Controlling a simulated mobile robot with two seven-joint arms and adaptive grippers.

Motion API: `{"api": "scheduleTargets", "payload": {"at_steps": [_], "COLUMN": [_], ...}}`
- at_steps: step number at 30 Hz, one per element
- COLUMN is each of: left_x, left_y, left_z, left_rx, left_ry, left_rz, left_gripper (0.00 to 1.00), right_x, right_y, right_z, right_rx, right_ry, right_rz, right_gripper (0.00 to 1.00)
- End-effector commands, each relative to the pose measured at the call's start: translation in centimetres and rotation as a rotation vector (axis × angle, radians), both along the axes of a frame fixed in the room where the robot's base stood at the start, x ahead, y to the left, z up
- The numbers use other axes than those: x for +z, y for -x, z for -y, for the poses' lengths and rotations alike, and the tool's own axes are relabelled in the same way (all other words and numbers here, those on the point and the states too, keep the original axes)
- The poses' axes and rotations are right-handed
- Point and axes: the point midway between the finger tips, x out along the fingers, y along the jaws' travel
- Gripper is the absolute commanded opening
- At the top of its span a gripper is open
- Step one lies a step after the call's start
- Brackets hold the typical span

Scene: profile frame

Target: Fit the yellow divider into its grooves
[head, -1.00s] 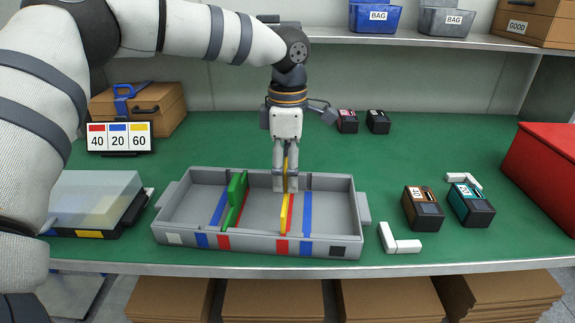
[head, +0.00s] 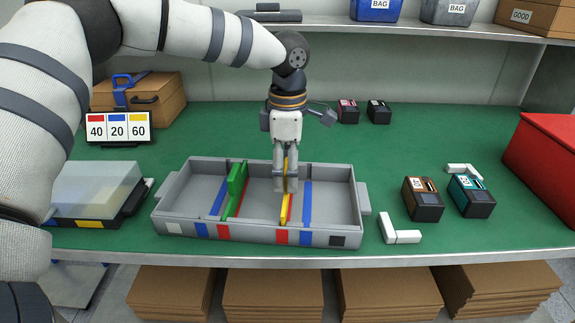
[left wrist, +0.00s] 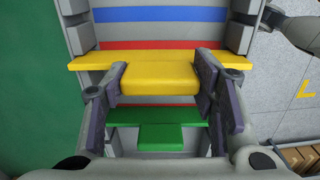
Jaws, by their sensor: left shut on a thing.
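The yellow divider (head: 285,210) is in my left gripper (head: 285,184), which points down over the grey tray (head: 340,190). The divider is upright and crosses the tray between the red and blue stripes' area, beside a red stripe. In the left wrist view the gripper (left wrist: 160,85) is shut on the divider's raised grip (left wrist: 158,78). The divider's ends (left wrist: 90,62) overlap the tray's side walls there; I cannot tell whether they sit in the grooves. A green divider (head: 236,188) stands across the tray to the left. My right gripper is not in view.
A sign reading 40, 20, 60 (head: 118,128) and a clear-lidded box (head: 95,190) are at left. White corner pieces (head: 400,235) and dark boxes (head: 422,199) stand right of the tray. A red bin (head: 550,160) is far right.

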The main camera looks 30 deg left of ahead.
Motion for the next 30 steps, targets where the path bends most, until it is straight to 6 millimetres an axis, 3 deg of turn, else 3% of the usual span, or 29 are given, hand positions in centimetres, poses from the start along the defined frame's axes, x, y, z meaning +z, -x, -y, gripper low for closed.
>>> {"api": "scheduleTargets", "payload": {"at_steps": [25,26,28,30], "left_x": [-2.1,-2.0,-2.0,-2.0], "left_y": [0.0,0.0,0.0,0.0], "left_z": [0.0,0.0,0.0,0.0], "left_rx": [0.001,0.001,0.001,0.000], "left_ry": [0.000,0.000,0.000,0.000], "left_rz": [0.000,0.000,0.001,0.001], "left_gripper": [0.21,0.60,0.75,0.76], "right_x": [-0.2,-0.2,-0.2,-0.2], "right_y": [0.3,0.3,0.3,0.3], "right_z": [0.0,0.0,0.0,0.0], "right_rx": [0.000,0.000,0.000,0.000], "right_ry": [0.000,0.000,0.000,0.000], "right_rz": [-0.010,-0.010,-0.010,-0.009], "right_gripper": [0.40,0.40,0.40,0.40]}}
